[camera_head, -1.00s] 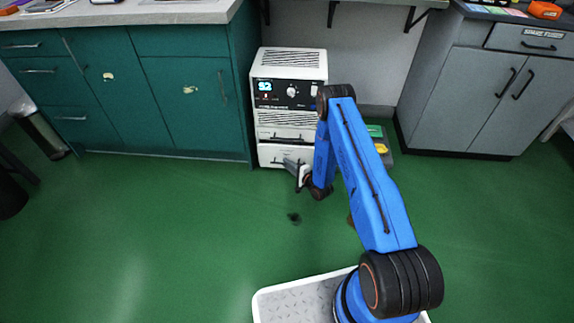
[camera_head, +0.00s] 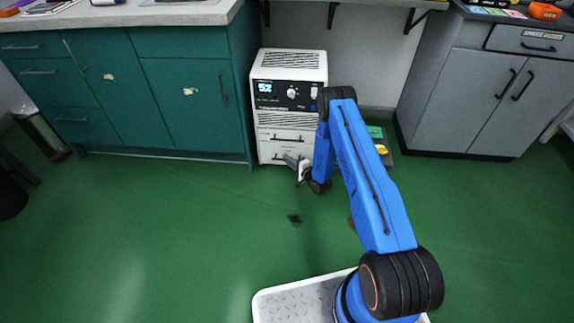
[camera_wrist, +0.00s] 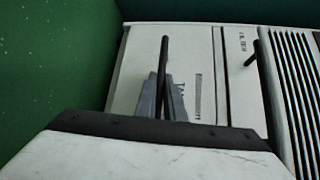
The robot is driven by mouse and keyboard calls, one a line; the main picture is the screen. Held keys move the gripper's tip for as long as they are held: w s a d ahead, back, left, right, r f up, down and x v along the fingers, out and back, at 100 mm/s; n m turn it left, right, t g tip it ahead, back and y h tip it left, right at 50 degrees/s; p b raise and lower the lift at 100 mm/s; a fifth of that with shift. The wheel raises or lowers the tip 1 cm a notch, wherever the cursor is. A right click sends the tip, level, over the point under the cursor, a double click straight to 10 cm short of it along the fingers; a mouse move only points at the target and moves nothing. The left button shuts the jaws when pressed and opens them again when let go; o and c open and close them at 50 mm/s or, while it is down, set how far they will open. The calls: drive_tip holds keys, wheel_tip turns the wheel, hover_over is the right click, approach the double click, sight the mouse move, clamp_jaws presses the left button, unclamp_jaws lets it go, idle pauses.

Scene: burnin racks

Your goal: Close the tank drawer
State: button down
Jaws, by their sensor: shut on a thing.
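The tank drawer (camera_head: 267,150) is the lowest white front of the white cabinet unit (camera_head: 290,61), and its front looks about flush with the body above. I cannot tell whether a small gap is left. In the wrist view the drawer front (camera_wrist: 206,60) carries a dark bar handle (camera_wrist: 164,52) and a printed scale. My gripper (camera_head: 291,162) is at this drawer front. The wrist view shows its grey fingers (camera_wrist: 163,100) on both sides of the handle, shut on it. The label beside the fingers is partly hidden.
An upper drawer with its own dark handle (camera_wrist: 254,50) sits just above. Green cabinets (camera_head: 190,90) stand close on the left. A low grey item with something yellow (camera_head: 381,149) lies right of the unit.

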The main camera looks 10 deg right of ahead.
drive_tip(key=c, duration=2.1)
unclamp_jaws()
drive_tip(key=shift+w+d, duration=0.1)
drive_tip(key=shift+w, duration=0.1)
drive_tip(key=v, duration=1.7)
drive_tip(key=shift+s+f, duration=0.1)
drive_tip(key=shift+s, duration=0.2)
drive_tip(key=shift+w, duration=0.1)
